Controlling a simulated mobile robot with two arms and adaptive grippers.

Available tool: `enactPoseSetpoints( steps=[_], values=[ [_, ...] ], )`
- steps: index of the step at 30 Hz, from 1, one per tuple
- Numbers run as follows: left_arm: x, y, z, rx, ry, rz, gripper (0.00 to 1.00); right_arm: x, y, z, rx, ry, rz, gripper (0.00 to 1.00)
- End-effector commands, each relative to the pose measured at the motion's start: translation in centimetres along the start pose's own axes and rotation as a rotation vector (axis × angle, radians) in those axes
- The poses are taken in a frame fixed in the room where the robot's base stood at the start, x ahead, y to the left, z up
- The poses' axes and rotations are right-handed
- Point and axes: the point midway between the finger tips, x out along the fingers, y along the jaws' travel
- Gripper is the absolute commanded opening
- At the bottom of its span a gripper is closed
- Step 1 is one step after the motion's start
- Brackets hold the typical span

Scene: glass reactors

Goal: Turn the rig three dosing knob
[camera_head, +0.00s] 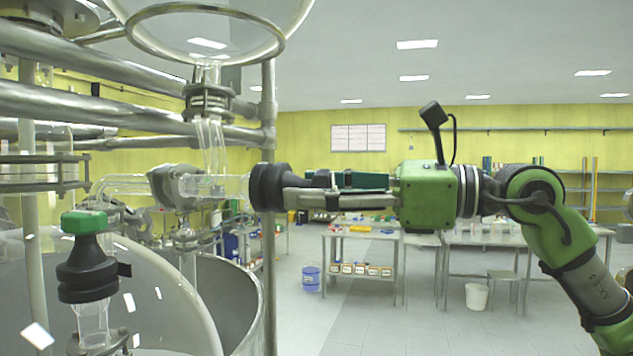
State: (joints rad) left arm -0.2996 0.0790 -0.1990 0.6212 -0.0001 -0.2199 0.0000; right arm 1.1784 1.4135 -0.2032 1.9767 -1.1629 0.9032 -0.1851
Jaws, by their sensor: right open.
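A black dosing knob (267,187) sits at the right end of a horizontal glass pipe on the reactor rig, at the middle of the view. My right gripper (288,190) comes in from the right, level with this knob, its fingers pointing left. The fingertips are at the knob's right side; I cannot tell whether they touch it or reach around it. The right gripper is open. A second black knob with a green cap (87,255) stands upright on a glass neck at the lower left. I see no label showing the rig number. My left gripper is not in view.
Metal rails (130,112) and a vertical post (269,285) frame the rig close to the knob. A large glass vessel (205,25) hangs above. Benches (357,238), a blue bucket (311,278) and a white bucket (477,296) stand behind. Open floor lies between.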

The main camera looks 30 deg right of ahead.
Motion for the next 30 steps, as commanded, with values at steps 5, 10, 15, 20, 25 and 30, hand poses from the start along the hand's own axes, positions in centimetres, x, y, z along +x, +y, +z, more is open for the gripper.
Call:
enactPoseSetpoints(
  steps=[5,10,15,20,25,30],
  values=[
    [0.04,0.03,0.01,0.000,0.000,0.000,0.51,-0.01,0.01,-0.04,0.000,0.000,0.000,0.41],
    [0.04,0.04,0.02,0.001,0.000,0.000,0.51,-0.02,0.00,-0.03,0.000,0.000,0.000,0.11],
    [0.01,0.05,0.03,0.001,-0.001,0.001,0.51,-0.03,0.00,-0.01,0.006,0.000,0.000,0.12],
    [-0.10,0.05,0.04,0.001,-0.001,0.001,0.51,-0.05,-0.02,0.02,0.043,0.000,0.000,0.12],
    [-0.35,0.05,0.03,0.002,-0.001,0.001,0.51,-0.04,-0.04,0.02,0.133,0.001,0.001,0.12],
    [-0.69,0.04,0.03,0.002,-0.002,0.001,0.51,-0.04,-0.07,0.02,0.272,0.002,-0.001,0.12]
  ],
)
